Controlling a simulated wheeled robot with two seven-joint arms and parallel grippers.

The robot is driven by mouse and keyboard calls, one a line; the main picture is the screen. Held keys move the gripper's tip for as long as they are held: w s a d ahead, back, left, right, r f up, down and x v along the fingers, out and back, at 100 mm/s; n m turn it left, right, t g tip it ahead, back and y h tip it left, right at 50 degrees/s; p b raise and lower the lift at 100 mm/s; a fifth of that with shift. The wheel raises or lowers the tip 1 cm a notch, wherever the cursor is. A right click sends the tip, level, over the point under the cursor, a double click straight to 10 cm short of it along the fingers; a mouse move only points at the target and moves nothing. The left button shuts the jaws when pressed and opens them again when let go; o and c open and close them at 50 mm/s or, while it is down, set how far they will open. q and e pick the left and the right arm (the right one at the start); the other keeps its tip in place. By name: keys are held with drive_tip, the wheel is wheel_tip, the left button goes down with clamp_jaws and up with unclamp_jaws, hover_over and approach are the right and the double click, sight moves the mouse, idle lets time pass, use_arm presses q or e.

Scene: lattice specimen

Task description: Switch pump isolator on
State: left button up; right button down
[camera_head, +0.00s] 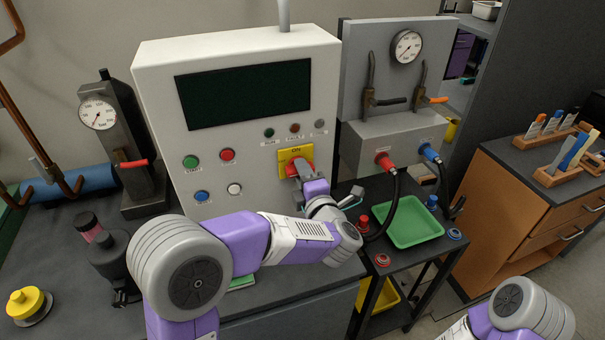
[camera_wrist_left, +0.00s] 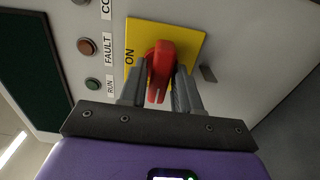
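The pump isolator is a red rotary handle (camera_head: 293,168) on a yellow plate (camera_head: 284,155), low on the right of the white control cabinet's front. The word ON stands at the plate's upper edge, and the handle lies crosswise to it, about level. In the left wrist view the handle (camera_wrist_left: 160,66) sits between the two grey fingers of my left gripper (camera_wrist_left: 158,88), one on each side, close against it. The yellow plate (camera_wrist_left: 190,42) shows behind. In the head view my left gripper (camera_head: 304,184) covers part of the handle. My right gripper is out of view.
The cabinet (camera_head: 240,60) carries a dark screen (camera_head: 245,95) and several buttons and lamps. To the right, a small black trolley holds a green tray (camera_head: 410,222) below a grey panel with hoses. A gauge stand (camera_head: 125,150) and a yellow-topped part (camera_head: 28,303) are on the left bench.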

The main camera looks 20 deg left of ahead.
use_arm(q)
clamp_jaws()
drive_tip(key=shift+m, duration=0.4)
drive_tip(key=m+p, duration=1.2)
drive_tip(key=m, duration=0.5)
drive_tip(key=shift+r, duration=0.1)
idle(0.4)
